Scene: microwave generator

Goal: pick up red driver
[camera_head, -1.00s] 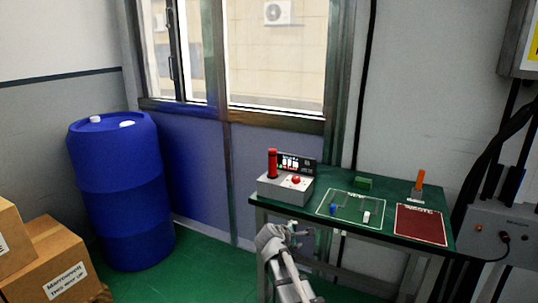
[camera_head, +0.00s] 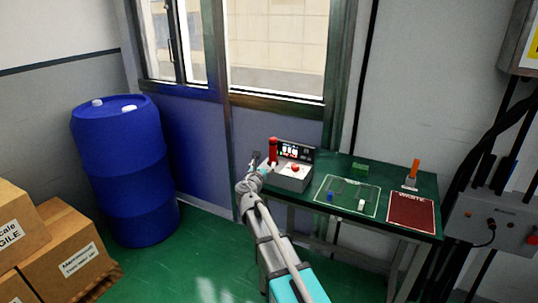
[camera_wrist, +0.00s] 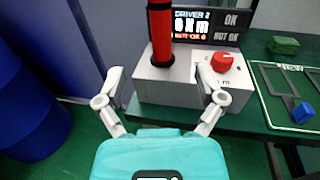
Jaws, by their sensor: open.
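The red driver (camera_head: 272,148) stands upright in a grey control box (camera_head: 292,182) at the left end of the green table. In the wrist view the driver (camera_wrist: 160,32) shows as a red handle with a black collar at its base, its top cut off by the frame. My gripper (camera_wrist: 160,82) is open and empty, its two fingers spread in front of the box (camera_wrist: 155,88). The driver lies ahead of the fingers and between them in the picture, apart from both. In the head view my gripper (camera_head: 257,163) is just left of the box.
The box carries a red knob (camera_wrist: 222,62) and a display panel (camera_wrist: 205,24). A green block, a blue block (camera_head: 330,197), a white block, an orange-handled tool (camera_head: 414,172) and a red mat (camera_head: 411,212) are on the table (camera_head: 390,182). A blue barrel (camera_head: 122,170) and cartons stand left.

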